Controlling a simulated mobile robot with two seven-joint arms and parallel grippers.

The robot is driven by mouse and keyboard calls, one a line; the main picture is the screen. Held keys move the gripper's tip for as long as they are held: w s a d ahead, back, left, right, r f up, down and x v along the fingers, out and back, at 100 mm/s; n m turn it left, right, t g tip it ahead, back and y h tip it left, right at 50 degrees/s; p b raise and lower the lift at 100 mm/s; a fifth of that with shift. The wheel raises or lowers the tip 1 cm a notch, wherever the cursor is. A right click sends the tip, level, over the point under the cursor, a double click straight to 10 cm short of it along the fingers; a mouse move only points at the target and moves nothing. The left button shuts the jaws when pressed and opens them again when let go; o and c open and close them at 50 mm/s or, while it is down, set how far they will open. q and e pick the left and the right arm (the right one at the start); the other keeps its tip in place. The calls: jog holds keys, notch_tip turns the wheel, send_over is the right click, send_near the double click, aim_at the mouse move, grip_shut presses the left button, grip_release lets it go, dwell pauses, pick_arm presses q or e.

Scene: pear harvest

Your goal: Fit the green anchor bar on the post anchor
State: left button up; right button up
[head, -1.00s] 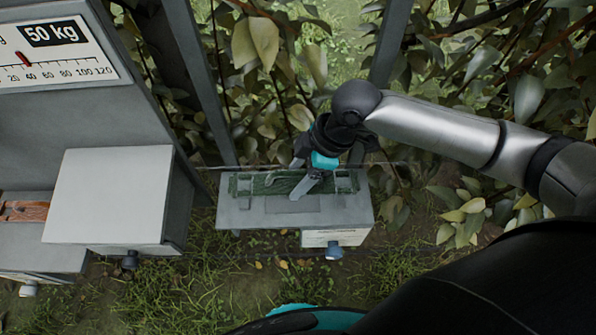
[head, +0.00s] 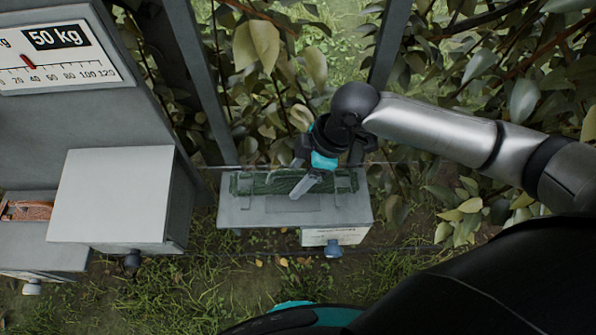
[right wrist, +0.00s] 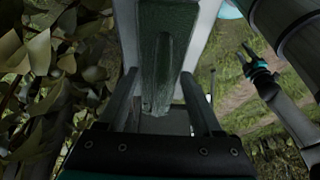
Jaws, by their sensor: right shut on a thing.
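The green anchor bar (head: 268,183) lies lengthwise along the back of a grey ledge, which appears to be the post anchor (head: 250,214). Upright grey brackets stand near the bar's two ends. My right gripper (head: 303,180) is over the bar's middle, its fingers pointing down. In the right wrist view the bar (right wrist: 165,45) runs between the two fingers of this gripper (right wrist: 163,108), which is shut on it. Whether the bar is fully seated is hidden.
A grey unit with a 50 kg scale (head: 60,60) and a pale box (head: 112,195) stand left of the ledge. A blue-grey knob (head: 333,249) sticks out below the ledge. Leafy branches (head: 260,110) and grey posts are behind. Grass lies in front.

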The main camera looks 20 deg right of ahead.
jog(key=shift+f, duration=0.2)
dwell(0.5)
jog(key=shift+f+b, duration=0.4)
jog(key=shift+f, duration=0.4)
jog(key=shift+f, duration=0.15)
jog(key=shift+p, duration=0.4)
jog(key=shift+f+b, duration=0.65)
jog(key=shift+f, duration=0.45)
dwell(1.6)
jog(key=o, duration=1.5)
